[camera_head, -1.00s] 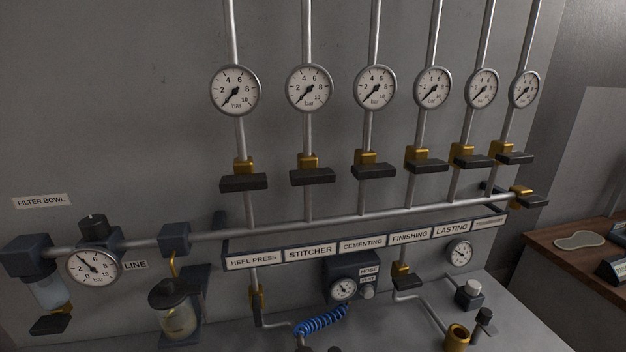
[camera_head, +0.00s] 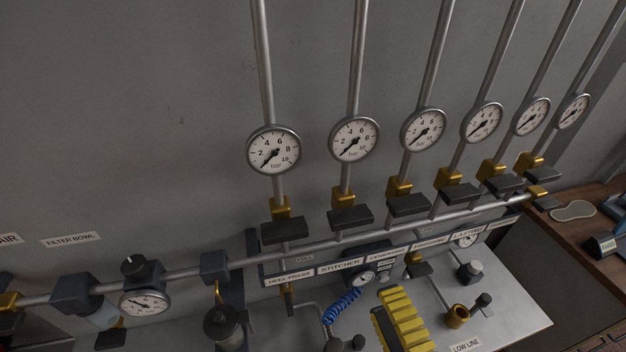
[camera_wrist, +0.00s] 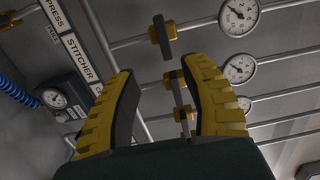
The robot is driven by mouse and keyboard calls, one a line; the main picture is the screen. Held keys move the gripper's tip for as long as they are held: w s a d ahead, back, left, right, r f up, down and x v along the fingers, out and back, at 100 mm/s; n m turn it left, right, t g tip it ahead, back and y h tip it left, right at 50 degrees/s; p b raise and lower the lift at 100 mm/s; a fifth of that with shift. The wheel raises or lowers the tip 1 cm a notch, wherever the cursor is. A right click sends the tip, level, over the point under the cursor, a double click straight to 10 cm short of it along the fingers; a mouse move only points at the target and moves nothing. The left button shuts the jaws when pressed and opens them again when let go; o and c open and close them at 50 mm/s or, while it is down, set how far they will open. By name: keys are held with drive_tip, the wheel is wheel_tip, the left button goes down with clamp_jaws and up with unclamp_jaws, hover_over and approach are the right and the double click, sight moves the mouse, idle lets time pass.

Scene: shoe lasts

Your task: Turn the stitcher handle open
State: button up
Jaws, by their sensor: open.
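The stitcher handle (camera_head: 351,217) is the black bar on the second brass valve from the left, above the STITCHER label (camera_head: 339,266). It lies crosswise to its upright pipe. My gripper (camera_head: 396,308) shows at the lower middle of the head view as yellow ribbed fingers, below and in front of the valve row. In the wrist view my gripper (camera_wrist: 160,68) is open and empty, with its fingers apart. A valve with a dark handle (camera_wrist: 165,36) stands beyond the fingertips, and further valves show between and behind them. I cannot tell for certain which valve is nearest.
A row of similar valves and gauges (camera_head: 354,138) runs along the wall above the manifold pipe (camera_head: 185,272). A blue coiled hose (camera_head: 341,304) and a brass cup (camera_head: 457,316) are near the grey bench (camera_head: 510,318). A wooden table (camera_head: 590,228) is at the right.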

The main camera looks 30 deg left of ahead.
sight(354, 225)
drive_tip(key=p+x, duration=0.1)
drive_tip(key=x, duration=0.4)
drive_tip(key=p+x, duration=0.1)
drive_tip(key=x, duration=0.4)
drive_tip(key=p+x, duration=0.1)
drive_tip(key=x, duration=0.4)
drive_tip(key=shift+w+r, duration=0.2)
drive_tip(key=shift+w, duration=0.45)
drive_tip(key=shift+d, duration=0.1)
clamp_jaws()
